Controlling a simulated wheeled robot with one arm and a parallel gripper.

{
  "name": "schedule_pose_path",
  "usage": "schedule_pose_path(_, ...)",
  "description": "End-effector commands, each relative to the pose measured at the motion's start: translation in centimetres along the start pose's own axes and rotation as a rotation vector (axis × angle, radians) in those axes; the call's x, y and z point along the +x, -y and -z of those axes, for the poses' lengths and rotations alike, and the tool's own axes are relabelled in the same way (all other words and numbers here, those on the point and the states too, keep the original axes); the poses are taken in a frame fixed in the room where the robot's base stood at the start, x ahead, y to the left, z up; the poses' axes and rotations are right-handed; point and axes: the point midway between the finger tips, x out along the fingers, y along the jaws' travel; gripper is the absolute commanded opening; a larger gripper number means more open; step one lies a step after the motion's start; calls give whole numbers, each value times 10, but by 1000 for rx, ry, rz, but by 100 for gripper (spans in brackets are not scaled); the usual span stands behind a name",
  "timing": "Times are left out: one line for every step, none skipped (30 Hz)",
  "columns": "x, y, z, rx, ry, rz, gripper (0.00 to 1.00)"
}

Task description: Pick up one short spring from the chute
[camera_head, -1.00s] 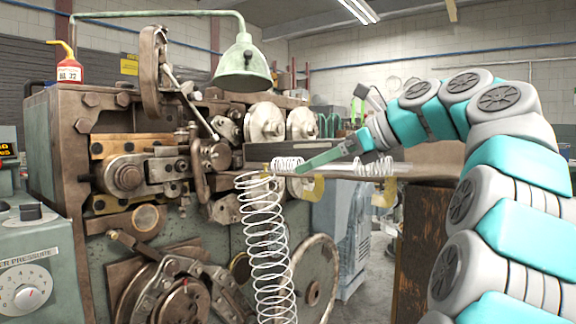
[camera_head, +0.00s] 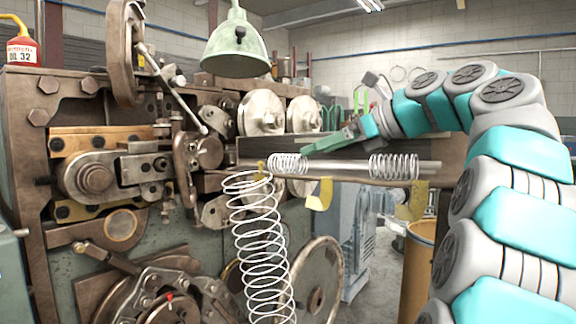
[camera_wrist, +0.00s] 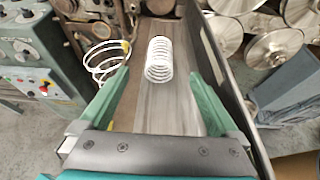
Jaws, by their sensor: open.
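A short white spring (camera_head: 288,164) lies on the chute (camera_head: 345,167) near its left end. A second short spring (camera_head: 393,166) lies on the chute further right. A long white spring (camera_head: 262,245) hangs down in front of the chute's left end. My gripper (camera_head: 325,143) is above and behind the chute, between the two short springs in the head view. In the wrist view my gripper (camera_wrist: 160,100) is open, with its green fingers apart. One short spring (camera_wrist: 159,60) appears ahead between the fingers, on the chute surface. The second short spring is out of the wrist view.
The coiling machine (camera_head: 120,170) fills the left side. A green lamp (camera_head: 236,48) hangs above it. A dark back wall (camera_head: 262,150) runs along the chute's far side. Yellow brackets (camera_head: 320,194) sit under the chute. A yellow bin (camera_head: 418,262) stands below right.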

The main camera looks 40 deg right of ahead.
Motion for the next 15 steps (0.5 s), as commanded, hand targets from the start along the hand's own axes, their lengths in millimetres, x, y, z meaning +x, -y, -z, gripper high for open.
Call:
schedule_pose_path(9, 0, 1, 3, -3, -2, 97)
schedule_pose_path(13, 0, 2, 5, -3, 0, 97)
schedule_pose_path(19, 1, 2, 5, -3, 0, 97)
schedule_pose_path(23, 1, 2, 4, -3, 0, 97)
schedule_pose_path(25, 1, 1, 3, -2, 0, 97)
schedule_pose_path(27, 0, 1, 2, -1, 0, 97)
schedule_pose_path(29, 0, 1, 2, -1, 0, 97)
schedule_pose_path(30, 0, 1, 1, -1, 0, 97)
schedule_pose_path(32, 0, 1, 1, -1, 0, 97)
schedule_pose_path(34, 0, 1, 1, -1, 0, 97)
schedule_pose_path(37, 0, 1, 2, -2, 0, 97)
schedule_pose_path(42, 0, 1, 2, -3, 0, 97)
schedule_pose_path(46, 0, 1, 2, -3, 0, 97)
schedule_pose_path(51, 0, 1, 2, -3, 0, 97)
schedule_pose_path(57, 1, 1, 3, -2, 0, 97)
